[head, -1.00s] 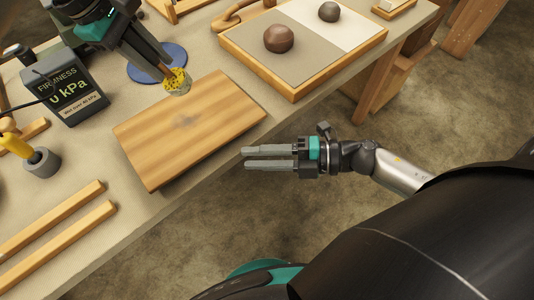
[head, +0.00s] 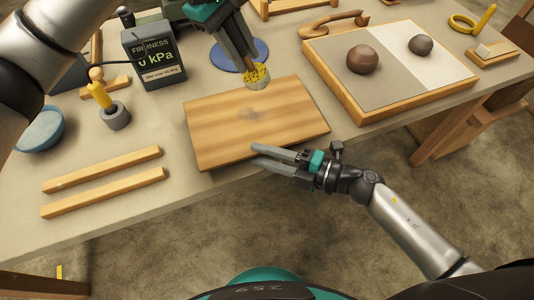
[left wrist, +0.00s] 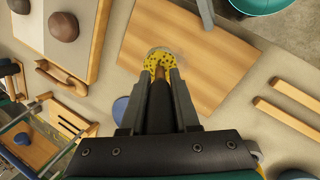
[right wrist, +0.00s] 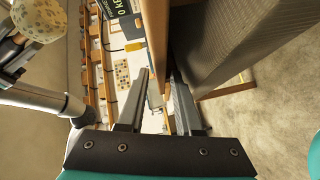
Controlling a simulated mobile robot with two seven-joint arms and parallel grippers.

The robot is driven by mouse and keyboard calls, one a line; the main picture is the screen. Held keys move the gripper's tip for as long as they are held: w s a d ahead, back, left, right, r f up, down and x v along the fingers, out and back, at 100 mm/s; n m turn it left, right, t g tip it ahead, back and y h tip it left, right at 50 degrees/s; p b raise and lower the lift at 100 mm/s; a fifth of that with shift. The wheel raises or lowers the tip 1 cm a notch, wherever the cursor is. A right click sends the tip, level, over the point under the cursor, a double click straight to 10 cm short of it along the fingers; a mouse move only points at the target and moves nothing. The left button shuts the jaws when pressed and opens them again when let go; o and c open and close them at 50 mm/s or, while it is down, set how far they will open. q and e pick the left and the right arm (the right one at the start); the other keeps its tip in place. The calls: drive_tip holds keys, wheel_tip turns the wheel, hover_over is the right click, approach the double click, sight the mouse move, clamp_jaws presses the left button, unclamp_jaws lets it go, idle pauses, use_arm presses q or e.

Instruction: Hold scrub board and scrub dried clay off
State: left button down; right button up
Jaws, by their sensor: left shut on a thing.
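My left gripper (head: 250,62) is shut on the brown handle of a scrubber with a yellow, dark-speckled head (head: 257,77). The head is at the board's far edge; I cannot tell whether it touches. It also shows between the left fingers in the left wrist view (left wrist: 160,60). My right gripper (head: 258,158) is open at the board's front edge. In the right wrist view the board's edge (right wrist: 155,45) runs between its fingers, with gaps visible.
A firmness meter (head: 153,55) and a blue disc (head: 240,54) stand behind the board. Two wooden strips (head: 105,178) lie left, near a yellow-handled tool (head: 101,95) in a grey holder. A framed panel (head: 365,120) with two clay lumps lies right.

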clamp_jaws()
idle(1.1)
idle(0.4)
idle(0.5)
idle(0.4)
idle(0.7)
idle(0.4)
